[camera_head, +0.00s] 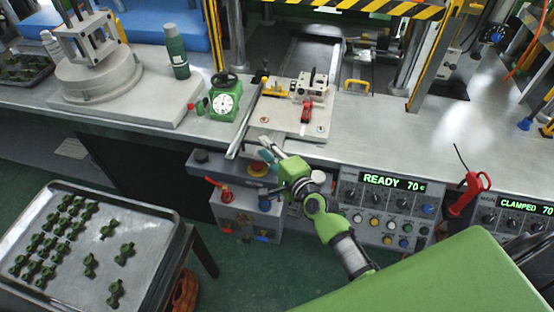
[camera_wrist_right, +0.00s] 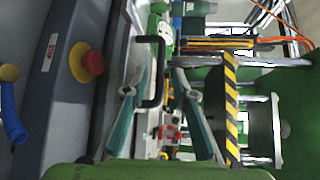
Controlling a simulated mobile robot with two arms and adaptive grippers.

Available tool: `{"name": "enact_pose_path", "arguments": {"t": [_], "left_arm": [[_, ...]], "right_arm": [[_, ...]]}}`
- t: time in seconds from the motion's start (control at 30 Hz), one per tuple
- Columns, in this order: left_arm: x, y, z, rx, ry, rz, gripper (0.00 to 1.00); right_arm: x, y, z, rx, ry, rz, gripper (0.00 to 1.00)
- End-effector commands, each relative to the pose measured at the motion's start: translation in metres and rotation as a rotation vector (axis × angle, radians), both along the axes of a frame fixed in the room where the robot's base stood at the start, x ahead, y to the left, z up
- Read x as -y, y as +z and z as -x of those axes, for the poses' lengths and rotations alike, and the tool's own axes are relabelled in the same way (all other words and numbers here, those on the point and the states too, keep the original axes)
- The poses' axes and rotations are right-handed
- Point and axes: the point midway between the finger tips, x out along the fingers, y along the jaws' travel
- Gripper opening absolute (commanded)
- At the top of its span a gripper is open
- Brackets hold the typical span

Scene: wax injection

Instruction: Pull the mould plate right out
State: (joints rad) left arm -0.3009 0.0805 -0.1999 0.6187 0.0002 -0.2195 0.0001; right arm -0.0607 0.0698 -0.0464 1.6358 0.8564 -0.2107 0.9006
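The mould plate (camera_head: 272,118) is a pale flat plate at the front edge of the press bench, with a red toggle clamp (camera_head: 306,111) and small metal and yellow parts on it. My right gripper (camera_head: 266,146) is at the plate's front edge, low on its left side. In the right wrist view its two teal-grey fingers (camera_wrist_right: 153,82) stand apart. A black bar handle (camera_wrist_right: 160,70) shows between them, with gaps on both sides; I see no contact. The red clamp also shows in the wrist view (camera_wrist_right: 170,131). My left gripper is not in view.
A green dial gauge (camera_head: 225,102) and a grey rail (camera_head: 242,124) stand left of the plate. Control panels (camera_head: 385,205) lie below the bench edge, with a red emergency button (camera_wrist_right: 92,62). A tray (camera_head: 60,290) of green parts is at lower left.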

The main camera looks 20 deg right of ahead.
Motion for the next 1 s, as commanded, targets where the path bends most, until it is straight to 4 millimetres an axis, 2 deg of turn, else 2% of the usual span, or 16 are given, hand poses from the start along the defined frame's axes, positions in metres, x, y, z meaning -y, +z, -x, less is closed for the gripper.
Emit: {"name": "enact_pose_path", "arguments": {"t": [0.03, 0.2, 0.4, 0.57, 1.0], "left_arm": [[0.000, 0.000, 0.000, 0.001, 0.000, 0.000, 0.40], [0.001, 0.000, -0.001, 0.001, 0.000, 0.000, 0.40], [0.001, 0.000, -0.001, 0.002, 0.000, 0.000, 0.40], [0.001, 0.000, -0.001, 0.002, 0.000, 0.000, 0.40], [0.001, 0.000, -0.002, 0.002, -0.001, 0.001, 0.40]], "right_arm": [[0.003, 0.000, 0.013, -0.003, -0.001, 0.001, 0.26], [0.010, 0.006, 0.048, -0.003, 0.000, 0.001, 0.26], [0.016, 0.010, 0.072, -0.002, -0.001, 0.001, 0.26], [0.017, 0.012, 0.078, 0.000, -0.001, 0.000, 0.26], [0.017, 0.012, 0.078, 0.000, 0.000, 0.000, 0.26]]}}
